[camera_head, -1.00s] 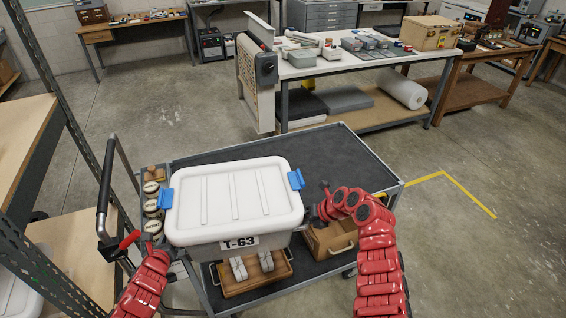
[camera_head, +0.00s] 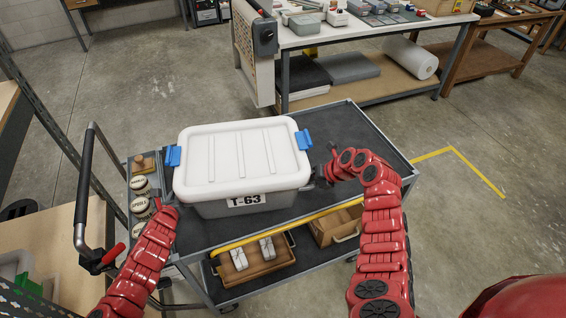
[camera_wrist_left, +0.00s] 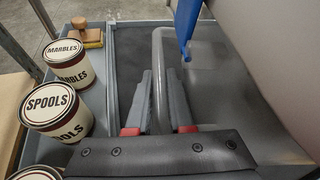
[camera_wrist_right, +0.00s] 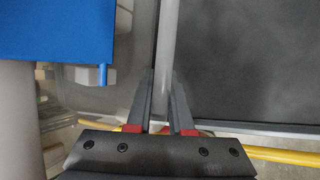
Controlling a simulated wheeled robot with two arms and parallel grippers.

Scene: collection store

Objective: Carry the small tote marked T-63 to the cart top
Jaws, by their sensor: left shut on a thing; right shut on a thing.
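The white-lidded grey tote marked T-63 (camera_head: 242,162) is level over the left and middle part of the cart top (camera_head: 340,128), a dark mat with a grey rim. I cannot tell whether its base touches the mat. Blue latches sit at both ends of its lid. My left gripper (camera_wrist_left: 160,78) is shut on the grey bar handle at the tote's left end. My right gripper (camera_wrist_right: 163,78) is shut on the matching bar at the right end. In the head view the arms partly hide both grips.
Labelled tins (camera_head: 141,208) and a wooden-handled block (camera_head: 143,163) stand in the cart's left side tray. A push handle (camera_head: 82,190) rises at left. Wooden boxes (camera_head: 255,262) sit on the lower shelf. The mat's right end is clear.

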